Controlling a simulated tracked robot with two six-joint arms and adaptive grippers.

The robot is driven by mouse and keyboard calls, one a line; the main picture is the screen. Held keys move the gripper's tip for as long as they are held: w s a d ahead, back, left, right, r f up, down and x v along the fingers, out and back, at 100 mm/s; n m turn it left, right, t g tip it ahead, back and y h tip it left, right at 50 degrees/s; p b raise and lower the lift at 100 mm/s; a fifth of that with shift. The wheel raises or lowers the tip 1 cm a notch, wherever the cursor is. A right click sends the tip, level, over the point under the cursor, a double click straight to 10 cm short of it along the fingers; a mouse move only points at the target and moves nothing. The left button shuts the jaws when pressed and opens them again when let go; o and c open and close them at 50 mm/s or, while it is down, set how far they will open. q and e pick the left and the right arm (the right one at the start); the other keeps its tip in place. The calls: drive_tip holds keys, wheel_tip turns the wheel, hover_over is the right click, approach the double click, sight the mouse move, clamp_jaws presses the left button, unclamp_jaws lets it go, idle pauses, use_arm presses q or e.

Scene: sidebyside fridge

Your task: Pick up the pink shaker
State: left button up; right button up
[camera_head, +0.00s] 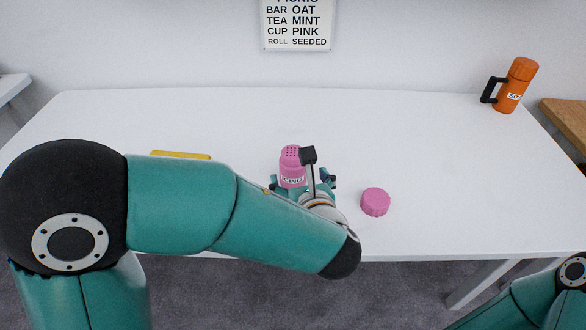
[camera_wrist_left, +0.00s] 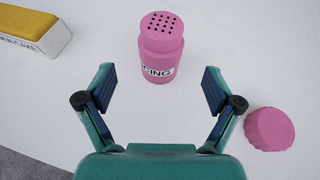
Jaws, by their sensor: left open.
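The pink shaker (camera_head: 291,160) stands upright on the white table, with a holed top and a white label. In the left wrist view the shaker (camera_wrist_left: 161,50) stands ahead of the jaws, around the middle between them. My left gripper (camera_head: 302,182) is open and just on the near side of the shaker. In the left wrist view the left gripper's (camera_wrist_left: 158,90) two pads stand wide apart with bare table between them. The lower part of the shaker is partly hidden by the gripper in the head view. My right gripper is outside the views; only part of my right arm shows.
A pink scalloped lid (camera_head: 375,202) lies right of the gripper, close to its right finger in the left wrist view. A yellow-topped block (camera_head: 181,155) lies to the left, partly behind my arm. An orange flask (camera_head: 515,86) stands far right. The white table (camera_head: 430,150) is otherwise clear.

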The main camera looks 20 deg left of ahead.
sight(296, 167)
use_arm(q)
drive_tip(key=x, duration=0.8)
drive_tip(key=shift+w+r, duration=0.1)
drive_tip(key=shift+d, duration=0.1)
drive_tip(key=shift+c, duration=0.3)
drive_tip(key=c, duration=1.2)
drive_tip(key=shift+c, duration=0.2)
